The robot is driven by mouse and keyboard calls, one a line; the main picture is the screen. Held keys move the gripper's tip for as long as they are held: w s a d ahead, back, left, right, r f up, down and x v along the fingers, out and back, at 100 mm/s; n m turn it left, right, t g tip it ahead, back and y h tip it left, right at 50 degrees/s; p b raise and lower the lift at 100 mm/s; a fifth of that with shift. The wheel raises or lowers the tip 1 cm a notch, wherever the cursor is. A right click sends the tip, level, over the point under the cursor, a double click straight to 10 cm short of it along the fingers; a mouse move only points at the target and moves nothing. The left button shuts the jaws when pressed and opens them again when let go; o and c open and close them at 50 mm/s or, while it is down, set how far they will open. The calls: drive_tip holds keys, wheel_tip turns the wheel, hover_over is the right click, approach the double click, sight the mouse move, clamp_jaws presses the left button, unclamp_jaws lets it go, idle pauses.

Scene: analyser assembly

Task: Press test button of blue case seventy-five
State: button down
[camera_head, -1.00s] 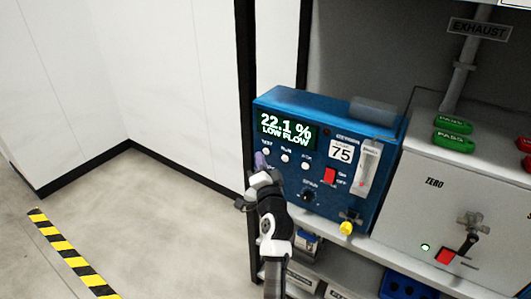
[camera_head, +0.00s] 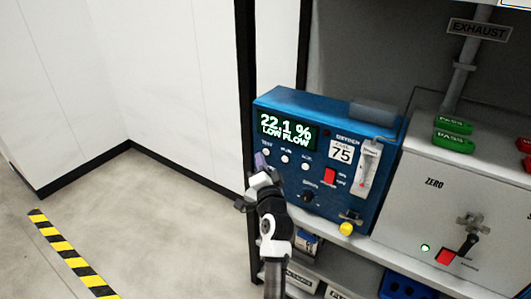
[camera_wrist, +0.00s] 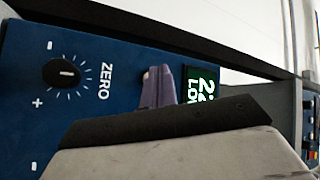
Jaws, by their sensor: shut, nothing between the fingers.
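The blue case (camera_head: 275,102) with the number 75 label (camera_head: 341,151) stands on a shelf. Its display (camera_head: 287,129) reads 22.1 % LOW FLOW. The TEST label (camera_head: 266,143) is at the left of a row of white buttons; the button under it is hidden by my fingertips. My gripper (camera_head: 261,161) is shut and empty, its purple fingertips at the TEST position, in front of the panel. In the wrist view the purple fingers (camera_wrist: 158,90) stand against the blue face beside the display (camera_wrist: 198,84). I cannot tell whether they touch the button.
Two more white buttons (camera_head: 286,159) and a red switch (camera_head: 330,175) lie to the right of the fingers. A dark knob (camera_head: 308,197) is below. A grey ZERO unit (camera_head: 420,205) stands at the right. The floor at left is clear, with a striped tape (camera_head: 72,262).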

drive_tip(key=shift+w+d, duration=0.1)
drive_tip(key=shift+w, duration=0.05)
idle(0.6)
drive_tip(key=shift+w+d+b, duration=0.2)
drive_tip(key=shift+w+b, duration=0.05)
drive_tip(key=shift+b, duration=0.05)
drive_tip(key=shift+w+d, duration=0.25)
drive_tip(key=shift+w, duration=0.05)
idle(0.6)
drive_tip(key=shift+s+a, duration=0.1)
idle(0.4)
drive_tip(key=shift+s+a, duration=0.4)
drive_tip(key=shift+s, duration=0.2)
drive_tip(key=shift+s+a+p, duration=0.75)
drive_tip(key=shift+s, duration=0.25)
drive_tip(key=shift+s+a+p, duration=0.7)
drive_tip(key=shift+s+a, duration=0.05)
drive_tip(key=shift+s, duration=0.25)
